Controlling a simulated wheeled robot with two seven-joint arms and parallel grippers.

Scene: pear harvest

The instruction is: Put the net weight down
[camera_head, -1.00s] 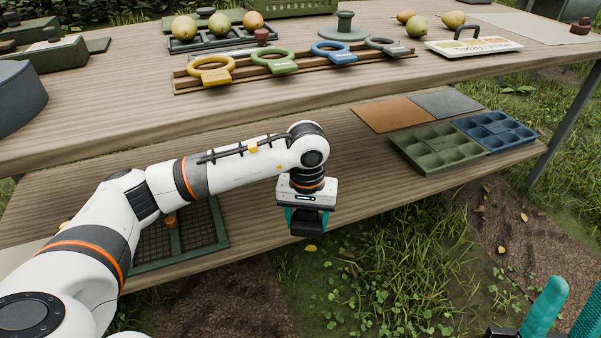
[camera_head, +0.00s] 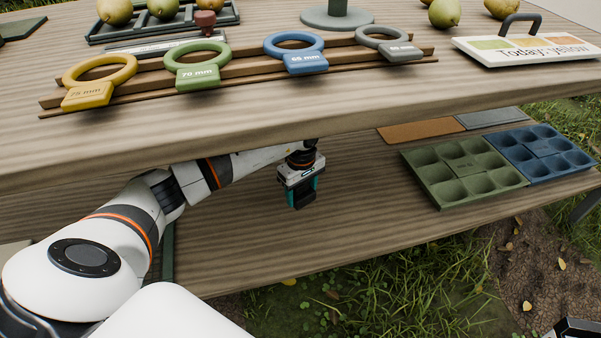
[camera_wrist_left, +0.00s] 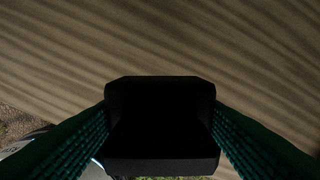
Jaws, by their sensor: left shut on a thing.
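The net weight (camera_wrist_left: 160,125) is a dark, blocky piece. It is held between the two teal fingers of my left gripper in the left wrist view. In the head view my left gripper (camera_head: 301,188) reaches in under the upper tabletop, over the lower shelf (camera_head: 350,215), with the dark weight (camera_head: 303,198) at its fingertips. I cannot tell whether the weight touches the shelf boards. Part of my left forearm is hidden by the upper tabletop edge. A dark part of my right gripper (camera_head: 572,330) shows at the bottom right corner; its fingers are cut off.
A green tray (camera_head: 463,166) and a blue tray (camera_head: 541,152) lie on the lower shelf to the right, with brown and grey mats (camera_head: 420,131) behind. The shelf around the weight is bare. The upper tabletop (camera_head: 230,120) overhangs it, holding sizing rings (camera_head: 296,46) and pears.

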